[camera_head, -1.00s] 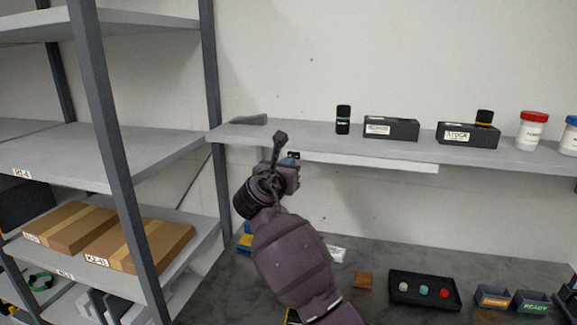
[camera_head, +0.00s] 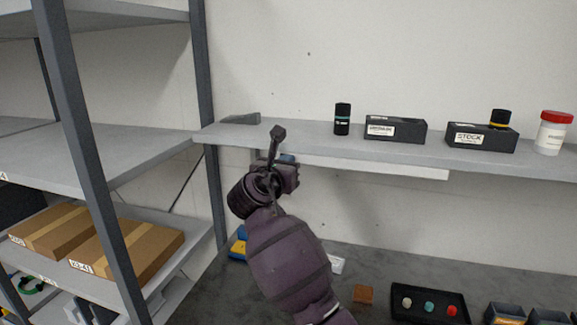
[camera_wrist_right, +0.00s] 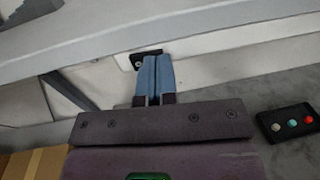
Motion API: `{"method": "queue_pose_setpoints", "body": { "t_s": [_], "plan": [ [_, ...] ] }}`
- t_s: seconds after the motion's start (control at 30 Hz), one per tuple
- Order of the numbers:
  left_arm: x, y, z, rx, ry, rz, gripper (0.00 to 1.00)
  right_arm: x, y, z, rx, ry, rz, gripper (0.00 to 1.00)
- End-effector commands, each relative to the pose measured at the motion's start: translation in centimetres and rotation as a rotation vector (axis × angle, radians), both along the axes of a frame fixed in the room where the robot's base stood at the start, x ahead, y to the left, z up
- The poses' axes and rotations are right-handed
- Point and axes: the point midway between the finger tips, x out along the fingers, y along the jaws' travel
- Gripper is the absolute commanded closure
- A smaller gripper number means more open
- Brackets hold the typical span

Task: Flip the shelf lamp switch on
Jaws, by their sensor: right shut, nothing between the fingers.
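The shelf lamp is a long white bar (camera_head: 370,168) under the front of the wall shelf; it also shows in the right wrist view (camera_wrist_right: 215,67). A small black switch housing (camera_wrist_right: 146,54) sits at the lamp's left end in the right wrist view. My right gripper (camera_head: 288,158) is shut and empty in front of that end. In the right wrist view its blue fingers (camera_wrist_right: 157,62) are together and overlap the lower part of the switch. I cannot tell whether they touch it. The gripper hides the switch in the head view. My left gripper is not in view.
The wall shelf (camera_head: 225,133) carries a black bottle (camera_head: 342,119), black bins and a red-capped white jar (camera_head: 553,135). A metal rack (camera_head: 90,150) with cardboard boxes stands left. A black tray (camera_head: 428,314) with coloured knobs lies on the dark counter (camera_head: 350,265) below.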

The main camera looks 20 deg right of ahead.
Motion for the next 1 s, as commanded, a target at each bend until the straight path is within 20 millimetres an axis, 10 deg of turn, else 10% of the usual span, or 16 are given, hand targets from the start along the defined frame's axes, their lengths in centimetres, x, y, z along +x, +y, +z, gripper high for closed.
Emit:
{"method": "queue_pose_setpoints", "body": {
  "t_s": [1.0],
  "plan": [
    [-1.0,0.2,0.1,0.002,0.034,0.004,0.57,0.6,-1.0,0.3,-0.003,-0.007,0.089,1.00]
  ]
}}
